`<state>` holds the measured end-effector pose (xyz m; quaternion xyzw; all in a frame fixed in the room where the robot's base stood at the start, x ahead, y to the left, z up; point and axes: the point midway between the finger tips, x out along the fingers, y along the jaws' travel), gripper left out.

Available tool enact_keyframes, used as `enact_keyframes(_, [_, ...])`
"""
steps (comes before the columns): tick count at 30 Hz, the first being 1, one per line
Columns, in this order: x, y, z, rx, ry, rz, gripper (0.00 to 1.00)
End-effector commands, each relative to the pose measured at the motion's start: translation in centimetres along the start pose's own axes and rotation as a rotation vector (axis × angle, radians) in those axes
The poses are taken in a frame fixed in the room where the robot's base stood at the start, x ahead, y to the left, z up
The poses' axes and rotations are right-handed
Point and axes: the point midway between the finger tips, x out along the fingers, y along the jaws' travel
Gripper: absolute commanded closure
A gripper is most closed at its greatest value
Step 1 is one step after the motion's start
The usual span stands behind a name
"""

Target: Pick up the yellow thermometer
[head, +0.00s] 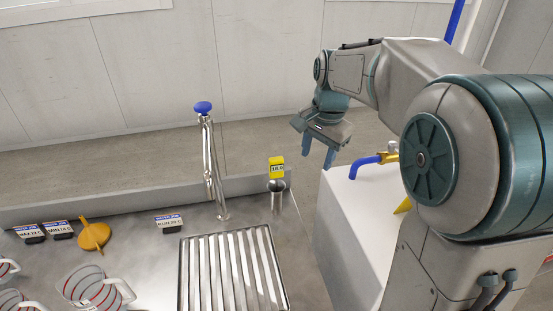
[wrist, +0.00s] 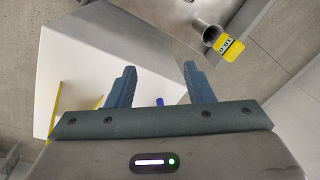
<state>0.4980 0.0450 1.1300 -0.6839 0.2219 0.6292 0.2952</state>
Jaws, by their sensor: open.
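The yellow thermometer (head: 277,167) has a small display on its head and stands in a small metal cup (head: 277,196) at the right end of the steel counter. The wrist view also shows the thermometer (wrist: 231,47) at the upper right, beside the cup's round mouth (wrist: 208,38). Its lower part is hidden in the cup. My gripper (head: 318,152) is open and empty, in the air to the right of the thermometer. Its two blue fingers show apart in the wrist view (wrist: 160,70), with the thermometer off to the right of them.
A tap with a blue knob (head: 209,160) rises left of the thermometer. A drain grate (head: 232,270), an orange funnel-like piece (head: 94,235), label cards (head: 169,222) and clear jugs (head: 90,287) are on the counter (head: 140,250). A white block (head: 350,220) with a blue-spouted tap (head: 365,164) stands right.

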Motion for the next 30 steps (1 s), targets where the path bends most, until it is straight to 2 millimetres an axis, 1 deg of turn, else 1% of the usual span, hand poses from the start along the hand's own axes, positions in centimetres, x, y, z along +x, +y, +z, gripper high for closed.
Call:
enact_keyframes(1, [0.0, -1.6, -0.8, 0.048, -0.008, 0.011, 0.53])
enact_keyframes(6, [0.7, -6.2, -3.0, 0.226, -0.019, 0.043, 0.53])
enact_keyframes(12, [2.5, -11.4, -4.7, 0.419, -0.016, 0.087, 0.53])
enact_keyframes(15, [3.4, -13.5, -5.0, 0.497, -0.011, 0.105, 0.53])
enact_keyframes(18, [4.2, -15.0, -5.2, 0.557, -0.003, 0.118, 0.53])
enact_keyframes(22, [4.9, -16.2, -5.2, 0.602, 0.003, 0.129, 0.53])
enact_keyframes(26, [6.0, -16.5, -5.1, 0.620, 0.005, 0.135, 0.53])
enact_keyframes(29, [7.6, -16.3, -5.1, 0.622, 0.005, 0.136, 0.53])
enact_keyframes(30, [8.4, -16.1, -5.0, 0.622, 0.004, 0.137, 0.53])
